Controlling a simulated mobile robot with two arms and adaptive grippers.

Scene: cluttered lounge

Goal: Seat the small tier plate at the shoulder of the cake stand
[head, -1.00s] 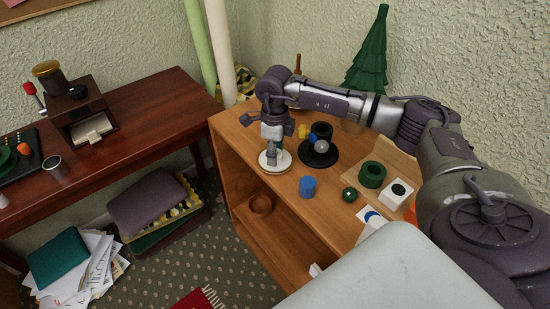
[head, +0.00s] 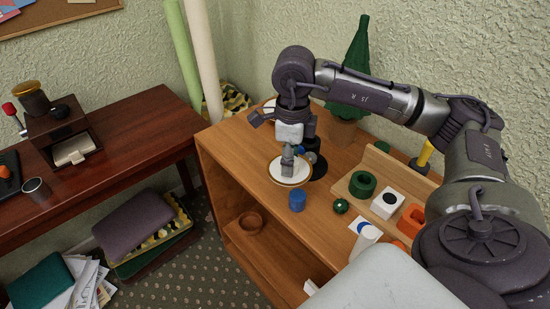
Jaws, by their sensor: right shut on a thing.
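My right gripper (head: 287,166) points down over the wooden cabinet top and is shut on a round white plate with a tan rim, the small tier plate (head: 299,178). The plate looks roughly level and raised; the gap beneath it is hidden. Its right edge overlaps a dark round base (head: 320,167) in the picture; the gripper hides much of what stands there. Another white round piece (head: 268,104) shows behind my right gripper, mostly hidden. I cannot tell which of these is the cake stand. My left gripper is not in view.
A blue cylinder (head: 297,201) and a green ball (head: 341,206) stand in front. A green ring (head: 362,184), a white block (head: 387,203) and an orange piece (head: 411,221) sit to the right. A potted green tree (head: 352,75) stands behind my right arm.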

